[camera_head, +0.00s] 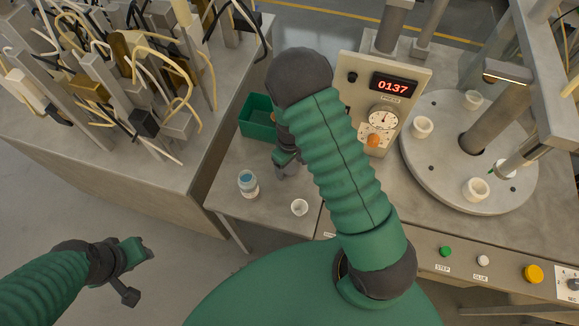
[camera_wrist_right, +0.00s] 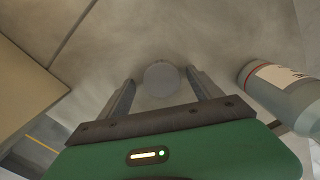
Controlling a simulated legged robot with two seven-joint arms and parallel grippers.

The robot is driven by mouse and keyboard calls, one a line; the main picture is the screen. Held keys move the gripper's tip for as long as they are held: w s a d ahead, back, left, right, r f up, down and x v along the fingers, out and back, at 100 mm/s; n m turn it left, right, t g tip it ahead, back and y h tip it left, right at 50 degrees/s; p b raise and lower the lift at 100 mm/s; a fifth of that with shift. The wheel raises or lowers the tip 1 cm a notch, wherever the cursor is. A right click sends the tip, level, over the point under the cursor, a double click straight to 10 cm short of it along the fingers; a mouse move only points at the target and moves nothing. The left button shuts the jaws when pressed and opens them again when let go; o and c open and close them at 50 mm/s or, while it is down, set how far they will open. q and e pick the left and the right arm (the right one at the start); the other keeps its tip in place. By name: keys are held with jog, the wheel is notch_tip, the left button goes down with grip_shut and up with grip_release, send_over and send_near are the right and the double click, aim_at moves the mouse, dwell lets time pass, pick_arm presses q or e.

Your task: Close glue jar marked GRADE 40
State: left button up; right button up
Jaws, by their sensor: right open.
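A small jar (camera_head: 249,190) with a pale label and a blue-looking top stands on the bench in the head view; its marking is too small to read. A small white cup-like round piece (camera_head: 299,207) lies to its right. My right gripper (camera_head: 286,168) is low over the bench, right of the jar. In the right wrist view its two fingers (camera_wrist_right: 160,88) are apart, with a pale grey round piece (camera_wrist_right: 161,78) between their tips. A labelled container with a red band (camera_wrist_right: 285,95) lies to the right there. My left gripper (camera_head: 138,262) hangs over the floor, its jaws unclear.
A green bin (camera_head: 259,118) stands behind my right gripper. A control box (camera_head: 391,80) reading 0137 and a round turntable (camera_head: 445,188) with several white cups are to the right. A cluttered wire-covered bench (camera_head: 150,190) is at the left, with a gap between benches.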

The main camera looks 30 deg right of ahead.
aim_at(287, 170)
jog(key=shift+d, duration=0.1)
jog(key=shift+a+r, duration=0.1)
jog(key=shift+a, duration=0.25)
jog(key=c, duration=1.4)
jog(key=shift+d, duration=0.15)
jog(key=shift+r, duration=0.4)
jog(key=r, duration=0.1)
jog(key=a+r+b, duration=0.1)
jog(key=shift+s+r, duration=0.3)
jog(key=s+a, duration=0.2)
jog(key=a, duration=0.2)
jog(key=s+a+r+b, duration=0.1)
jog(key=s+a, duration=0.2)
jog(key=a, duration=0.1)
jog(key=s+a, duration=0.3)
jog(key=a, duration=0.1)
jog(key=shift+a+r+b, duration=0.3)
jog(key=shift+a+b, duration=0.05)
jog(key=shift+a, duration=0.05)
